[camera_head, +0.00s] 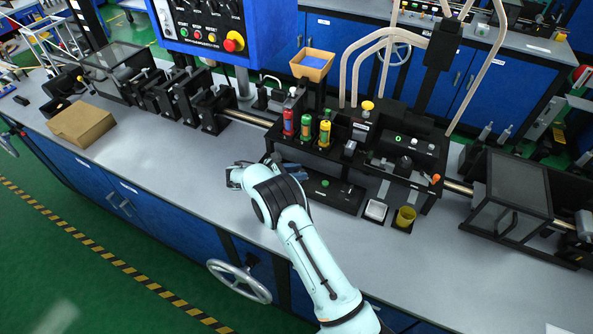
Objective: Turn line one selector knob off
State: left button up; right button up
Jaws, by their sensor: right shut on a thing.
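My right arm comes in from the bottom, and its gripper (292,171) is at the left part of a low black box (345,198) on the bench. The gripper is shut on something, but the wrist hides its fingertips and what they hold. The box has a green button (325,183) on its face. No knob marked as line one can be read. Dark knobs (209,9) show on the blue control panel (268,28) at the top, well away from the gripper. My left gripper is not in view.
Behind the gripper stand red, green and yellow cylinders (324,133) in a black stand. A cardboard box (82,124) lies at left. The grey bench top (170,165) is clear left of my wrist.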

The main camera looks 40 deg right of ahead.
jog(key=shift+r, duration=0.1)
dwell(0.3)
jog(key=o, duration=1)
jog(key=shift+o, duration=0.2)
jog(key=shift+a, duration=0.1)
jog(key=v, duration=1.3)
jog(key=shift+w, duration=0.1)
